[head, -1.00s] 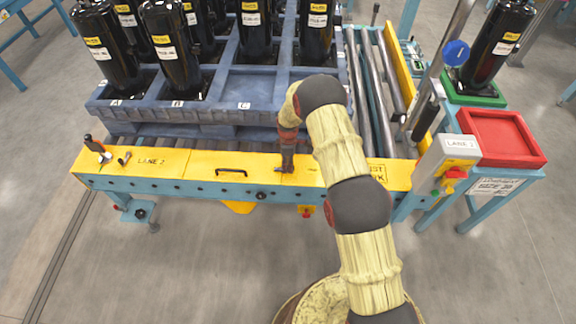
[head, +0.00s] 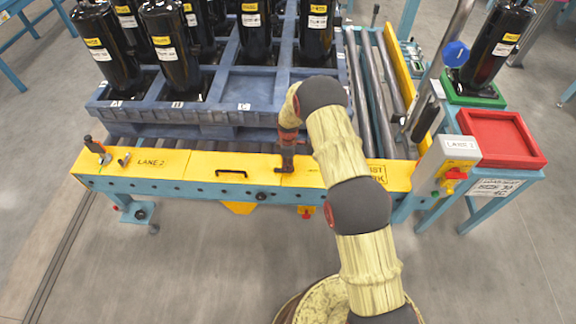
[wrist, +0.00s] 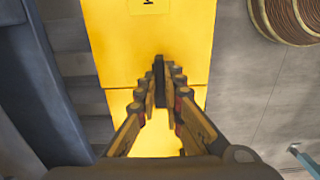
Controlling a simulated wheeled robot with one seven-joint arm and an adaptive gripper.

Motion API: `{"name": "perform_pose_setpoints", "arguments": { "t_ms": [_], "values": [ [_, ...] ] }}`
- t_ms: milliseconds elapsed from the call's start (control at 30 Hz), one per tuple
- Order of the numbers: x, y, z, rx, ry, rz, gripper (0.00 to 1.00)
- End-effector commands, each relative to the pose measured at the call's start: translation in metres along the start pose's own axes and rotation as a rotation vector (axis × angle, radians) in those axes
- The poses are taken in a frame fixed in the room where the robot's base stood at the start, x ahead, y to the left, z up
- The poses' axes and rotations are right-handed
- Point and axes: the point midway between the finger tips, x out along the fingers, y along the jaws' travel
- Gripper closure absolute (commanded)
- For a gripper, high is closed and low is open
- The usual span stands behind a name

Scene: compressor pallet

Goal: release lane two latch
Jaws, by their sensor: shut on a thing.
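The yellow cover (head: 195,163) marked LANE 2 runs along the front of the roller conveyor. My gripper (head: 287,165) points down at this cover, right of its black handle, in the head view. In the wrist view my gripper (wrist: 160,90) is shut on a narrow dark bar (wrist: 158,68) over the seam between two yellow panels. The bar looks like a latch lever, but the fingers hide most of it. A black-topped orange lever (head: 94,145) stands at the cover's left end, far from my gripper.
A blue pallet (head: 190,113) with several black compressors stands behind the cover. At the right are a LANE 2 control box (head: 458,147) with a red knob, a red tray (head: 502,138) and a green tray (head: 475,96). The floor in front is clear.

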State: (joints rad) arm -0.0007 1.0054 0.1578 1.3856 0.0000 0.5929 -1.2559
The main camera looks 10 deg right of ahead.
Motion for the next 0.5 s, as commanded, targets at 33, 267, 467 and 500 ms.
{"name": "perform_pose_setpoints", "arguments": {
  "t_ms": [33, 267, 467, 500],
  "values": [
    [-0.0001, 0.0001, 0.0, 0.001, 0.0, 0.0, 1.0],
    [-0.0005, 0.0003, -0.0001, 0.039, 0.0, 0.0, 1.0],
    [-0.0013, 0.0011, -0.0002, 0.146, 0.0, 0.001, 1.0],
    [-0.0012, 0.001, -0.0001, 0.176, 0.0, 0.001, 1.0]
  ]
}}
